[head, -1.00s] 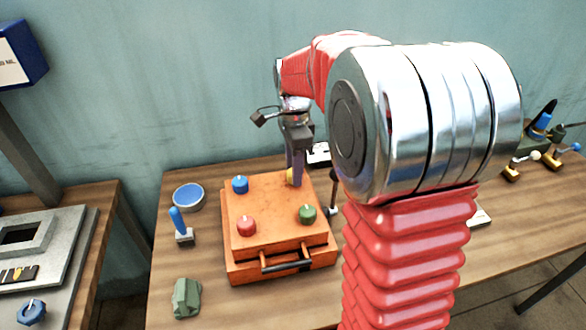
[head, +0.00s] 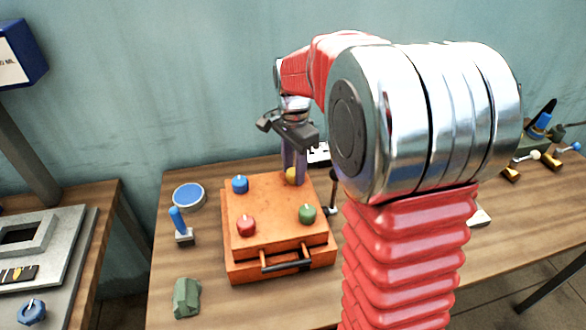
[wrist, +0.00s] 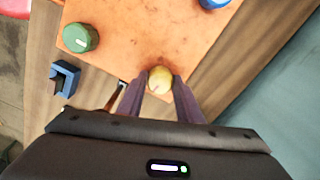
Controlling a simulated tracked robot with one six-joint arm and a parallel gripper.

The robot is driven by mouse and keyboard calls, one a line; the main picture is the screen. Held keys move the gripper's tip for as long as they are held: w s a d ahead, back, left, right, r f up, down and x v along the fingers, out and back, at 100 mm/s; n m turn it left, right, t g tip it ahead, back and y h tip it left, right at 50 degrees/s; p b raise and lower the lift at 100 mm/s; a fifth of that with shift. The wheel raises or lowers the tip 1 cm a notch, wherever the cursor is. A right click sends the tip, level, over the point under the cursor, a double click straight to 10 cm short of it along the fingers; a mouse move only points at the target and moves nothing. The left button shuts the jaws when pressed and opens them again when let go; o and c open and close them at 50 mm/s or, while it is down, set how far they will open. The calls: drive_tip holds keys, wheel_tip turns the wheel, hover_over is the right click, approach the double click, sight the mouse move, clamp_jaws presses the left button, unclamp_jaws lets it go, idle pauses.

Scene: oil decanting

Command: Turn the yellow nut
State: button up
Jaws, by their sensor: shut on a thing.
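The yellow nut (head: 291,176) sits at the back right corner of the orange box (head: 270,190). In the wrist view the yellow nut (wrist: 160,78) shows a pale line on its top and lies between my two fingertips. My gripper (head: 293,172) points down from above, and its fingers are shut on the nut from both sides. It also shows in the wrist view (wrist: 160,86). The fingers hide part of the nut in the head view.
The box also carries a blue nut (head: 240,184), a red nut (head: 246,225) and a green nut (head: 307,214). A blue-topped round dish (head: 188,197), a blue-handled lever (head: 179,226) and a green block (head: 186,298) stand left of the box.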

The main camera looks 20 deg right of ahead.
drive_tip(key=n, duration=0.5)
drive_tip(key=shift+w+n, duration=0.1)
drive_tip(key=shift+n, duration=0.2)
drive_tip(key=n, duration=0.4)
drive_tip(key=shift+n, duration=0.3)
drive_tip(key=n, duration=0.5)
drive_tip(key=shift+r, duration=0.1)
drive_tip(key=n, duration=0.5)
drive_tip(key=o, duration=1)
drive_tip(key=shift+o, duration=0.2)
